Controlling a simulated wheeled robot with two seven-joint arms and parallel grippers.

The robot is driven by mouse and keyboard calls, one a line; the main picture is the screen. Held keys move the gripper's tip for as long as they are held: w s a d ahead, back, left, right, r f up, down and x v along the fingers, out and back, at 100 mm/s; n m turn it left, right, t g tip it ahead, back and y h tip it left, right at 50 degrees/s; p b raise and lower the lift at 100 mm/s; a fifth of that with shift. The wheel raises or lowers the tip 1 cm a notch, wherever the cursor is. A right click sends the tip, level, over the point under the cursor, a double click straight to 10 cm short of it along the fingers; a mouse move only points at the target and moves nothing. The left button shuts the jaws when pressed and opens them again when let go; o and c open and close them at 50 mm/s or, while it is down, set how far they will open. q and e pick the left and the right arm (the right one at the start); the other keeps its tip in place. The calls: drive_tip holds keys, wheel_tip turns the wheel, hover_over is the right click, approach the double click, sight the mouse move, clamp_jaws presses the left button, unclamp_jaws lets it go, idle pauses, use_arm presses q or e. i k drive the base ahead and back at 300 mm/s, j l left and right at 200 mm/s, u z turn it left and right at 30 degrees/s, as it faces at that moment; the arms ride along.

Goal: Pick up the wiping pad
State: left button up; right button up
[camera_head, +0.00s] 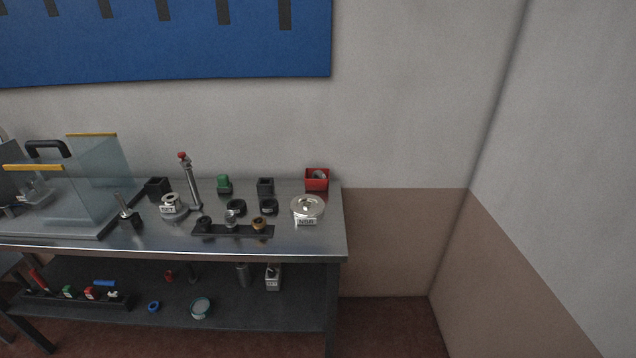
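I cannot make out a wiping pad for certain. A small green object (224,183) stands near the back of the metal workbench top (290,243). A flat blue object (105,283) lies on the lower shelf at the left, and a round disc with a pale green-grey face (201,307) lies at that shelf's front. All are too small to identify. Neither of my grippers is in view.
A clear-walled box with yellow edges (33,168) fills the bench's left. A red bin (317,180), a lidded silver dish (307,206), a black rack (232,232) and an upright metal tool (190,182) crowd the right half. Floor right of the bench is clear.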

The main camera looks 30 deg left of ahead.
sight(224, 186)
drive_tip(key=u, duration=1.55)
